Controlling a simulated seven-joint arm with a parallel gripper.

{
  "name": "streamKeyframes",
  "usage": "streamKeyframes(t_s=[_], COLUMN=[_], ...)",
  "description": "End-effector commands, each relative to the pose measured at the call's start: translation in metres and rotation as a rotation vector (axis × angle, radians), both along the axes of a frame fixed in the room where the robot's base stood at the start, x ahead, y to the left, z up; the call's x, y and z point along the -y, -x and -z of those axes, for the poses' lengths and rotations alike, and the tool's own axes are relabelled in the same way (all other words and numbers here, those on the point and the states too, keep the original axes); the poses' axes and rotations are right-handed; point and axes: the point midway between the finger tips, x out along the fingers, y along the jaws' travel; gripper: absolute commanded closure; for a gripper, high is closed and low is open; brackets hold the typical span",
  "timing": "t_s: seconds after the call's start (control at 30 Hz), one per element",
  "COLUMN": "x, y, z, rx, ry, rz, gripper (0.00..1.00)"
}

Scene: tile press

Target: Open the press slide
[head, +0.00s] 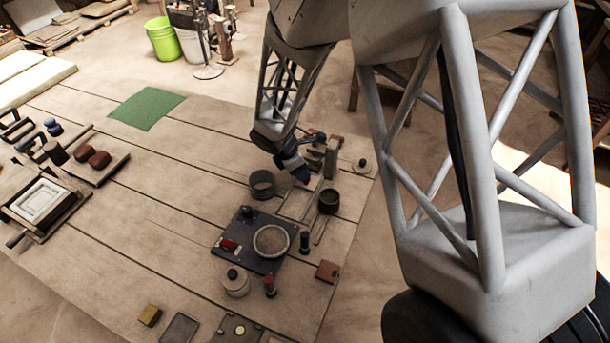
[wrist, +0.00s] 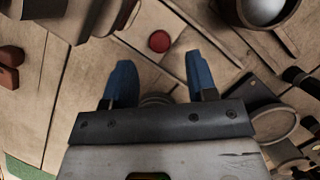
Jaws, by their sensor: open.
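My gripper (head: 301,174) points down over the far right part of the wooden table, beside the press (head: 331,158), a wooden upright block with pale rails in front. In the wrist view my gripper (wrist: 158,62) is open, its two blue fingers apart with nothing held between them. A round red knob (wrist: 159,41) shows ahead of the fingertips, between them in the picture, on pale wooden parts. Part of the press frame (wrist: 97,18) shows at the upper left there. I cannot tell for certain which part is the slide, as my gripper covers some of it.
A dark cup (head: 329,201) and a grey cylinder (head: 262,184) stand close to my gripper. A dark plate with a round dish (head: 271,241) lies nearer. A framed white tile (head: 42,201) is at the left. The table between is mostly clear around the green mat (head: 147,108).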

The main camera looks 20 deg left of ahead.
Motion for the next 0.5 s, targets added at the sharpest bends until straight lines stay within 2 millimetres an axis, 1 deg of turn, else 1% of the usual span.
streamKeyframes(t_s=[0.2, 0.4, 0.5], x=[0.007, 0.012, 0.013], y=[-0.007, -0.012, -0.013], z=[0.024, 0.039, 0.043], rx=[-0.001, 0.0, 0.0], ry=[0.001, 0.0, 0.0], rz=[0.001, -0.001, 0.0], gripper=[0.48, 0.48, 0.48])
